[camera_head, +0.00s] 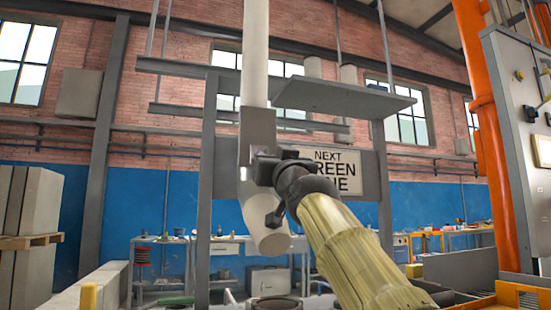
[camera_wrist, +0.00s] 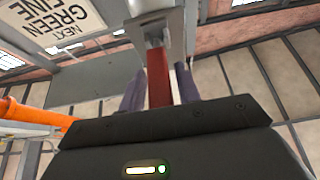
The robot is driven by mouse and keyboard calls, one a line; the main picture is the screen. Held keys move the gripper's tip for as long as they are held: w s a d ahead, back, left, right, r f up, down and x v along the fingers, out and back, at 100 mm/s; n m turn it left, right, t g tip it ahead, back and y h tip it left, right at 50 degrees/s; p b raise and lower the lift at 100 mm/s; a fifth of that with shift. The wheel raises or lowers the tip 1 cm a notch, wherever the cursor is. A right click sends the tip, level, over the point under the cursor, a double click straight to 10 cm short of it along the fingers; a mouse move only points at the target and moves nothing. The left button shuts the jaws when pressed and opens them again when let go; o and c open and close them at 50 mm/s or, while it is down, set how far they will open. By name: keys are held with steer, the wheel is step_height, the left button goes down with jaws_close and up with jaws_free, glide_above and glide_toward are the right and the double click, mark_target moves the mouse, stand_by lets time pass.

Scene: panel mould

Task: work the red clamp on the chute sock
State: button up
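The chute sock (camera_head: 256,50) is a pale tube hanging down at the centre of the head view. Its lower end (camera_head: 270,238) shows below my gripper. A grey bracket (camera_head: 257,130) sits across the tube. The red clamp (camera_wrist: 158,78) shows in the wrist view as a red bar below a pale grey housing. In the head view the red part is hidden behind my dark gripper (camera_head: 262,175). In the wrist view my gripper (camera_wrist: 158,88) has one finger on each side of the red bar, with narrow gaps, so it looks open around it.
A grey frame with a shelf (camera_head: 345,98) and a "NEXT GREEN LINE" sign (camera_head: 335,170) stands close behind. An orange post (camera_head: 488,150) and control cabinet (camera_head: 525,130) are on the right. Stacked slabs (camera_head: 28,215) stand at the left. A round opening (camera_head: 275,303) shows below the tube.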

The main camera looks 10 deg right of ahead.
steer(key=shift+o, duration=0.7)
steer(key=b+v, duration=1.1)
steer(key=v, duration=0.6)
steer(key=shift+s+b, duration=0.2)
steer(key=shift+b, duration=0.15)
steer(key=shift+w+d+f, duration=0.1)
